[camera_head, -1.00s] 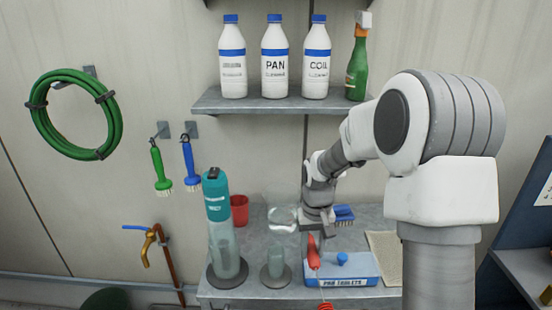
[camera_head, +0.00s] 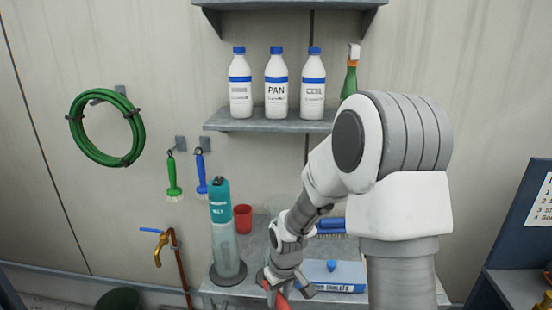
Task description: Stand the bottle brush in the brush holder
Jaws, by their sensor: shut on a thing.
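My gripper (camera_head: 285,284) is low at the front edge of the grey bench, in the middle of the bottom of the view. It is shut on a red thing, which looks like the handle of the bottle brush (camera_head: 276,297). The lower part of the brush is hidden by the gripper and cut off by the frame. The clear cup on a round dark base, which looks like the brush holder, showed earlier just right of the tall bottle. It is now hidden behind my gripper, so I cannot tell whether the brush touches it.
A tall teal-topped bottle (camera_head: 222,235) stands close left of my gripper. A red cup (camera_head: 243,218) is behind. A blue and white tablets box (camera_head: 340,285) is close on the right, with a blue brush (camera_head: 331,226) behind it. A shelf (camera_head: 262,121) with bottles hangs above.

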